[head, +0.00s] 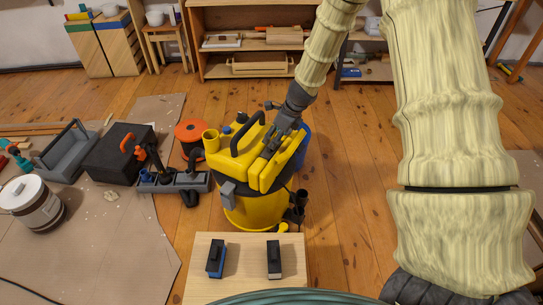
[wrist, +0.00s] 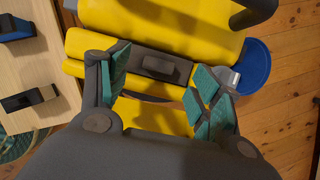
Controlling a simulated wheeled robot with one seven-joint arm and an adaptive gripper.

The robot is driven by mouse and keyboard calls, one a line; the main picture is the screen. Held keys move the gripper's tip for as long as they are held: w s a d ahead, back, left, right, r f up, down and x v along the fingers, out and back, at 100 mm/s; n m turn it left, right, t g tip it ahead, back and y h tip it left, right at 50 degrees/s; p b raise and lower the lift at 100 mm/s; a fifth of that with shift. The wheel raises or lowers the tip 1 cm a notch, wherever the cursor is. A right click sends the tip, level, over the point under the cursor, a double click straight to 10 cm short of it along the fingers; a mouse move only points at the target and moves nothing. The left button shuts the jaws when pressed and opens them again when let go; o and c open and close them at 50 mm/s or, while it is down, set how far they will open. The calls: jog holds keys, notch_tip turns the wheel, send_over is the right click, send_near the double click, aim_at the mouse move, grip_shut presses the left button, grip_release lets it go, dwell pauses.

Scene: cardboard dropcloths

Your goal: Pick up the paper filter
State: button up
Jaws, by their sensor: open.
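I see nothing that I can clearly tell is the paper filter. A yellow and black shop vacuum (head: 232,155) stands on the wood floor, and its yellow top fills much of the wrist view (wrist: 185,25). My gripper (wrist: 161,82) is open over the right side of this top, its teal finger pads apart. Between and below the fingers lie a dark grey strip with a raised grip (wrist: 160,66) and a yellow slab (wrist: 150,114). I cannot tell whether the fingers touch them. From the head, my gripper (head: 270,150) partly hides the same yellow part.
A light wooden table (head: 245,291) in front holds a blue-and-black block (head: 216,259) and a dark block (head: 274,260). A black case (head: 120,152), an orange reel (head: 191,131) and a grey tool tray (head: 174,183) stand left of the vacuum.

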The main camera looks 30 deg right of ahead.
aim_at(271, 153)
jog(key=x, duration=0.1)
jog(key=b+x, duration=0.1)
jog(key=x, duration=0.1)
jog(key=shift+s+d+f, duration=0.15)
jog(key=shift+f, duration=0.3)
jog(key=shift+w+f, duration=0.2)
jog(key=shift+f, duration=0.1)
grip_shut()
